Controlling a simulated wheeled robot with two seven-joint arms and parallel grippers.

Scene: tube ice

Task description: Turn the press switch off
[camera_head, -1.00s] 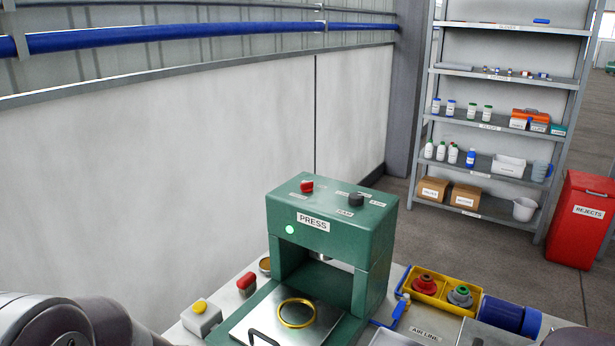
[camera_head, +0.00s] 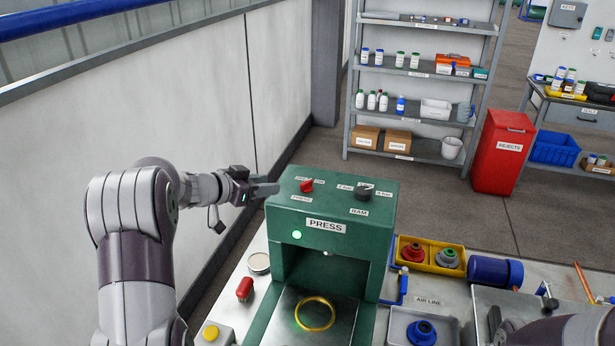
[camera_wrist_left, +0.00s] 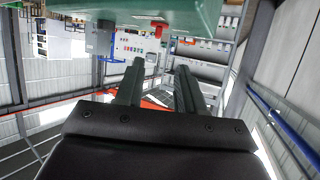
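The green press (camera_head: 345,268) stands on the bench, with a lit green lamp (camera_head: 297,235) on its front. Its red switch (camera_head: 306,185) sits on the left of the top face; it also shows upside down in the left wrist view (camera_wrist_left: 157,27). My left gripper (camera_head: 268,189) is just left of the switch at about the height of the press top, its fingers pointing toward it. In the left wrist view its two fingers (camera_wrist_left: 157,72) are apart with nothing between them, and the switch lies beyond the tips. My right gripper is out of view.
A black knob (camera_head: 363,192) is on the right of the press top. A gold ring (camera_head: 315,314) lies on the plate below. A red button (camera_head: 245,288) and a yellow button (camera_head: 211,333) are at left. A yellow tray (camera_head: 430,255) and blue cylinder (camera_head: 495,271) are at right.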

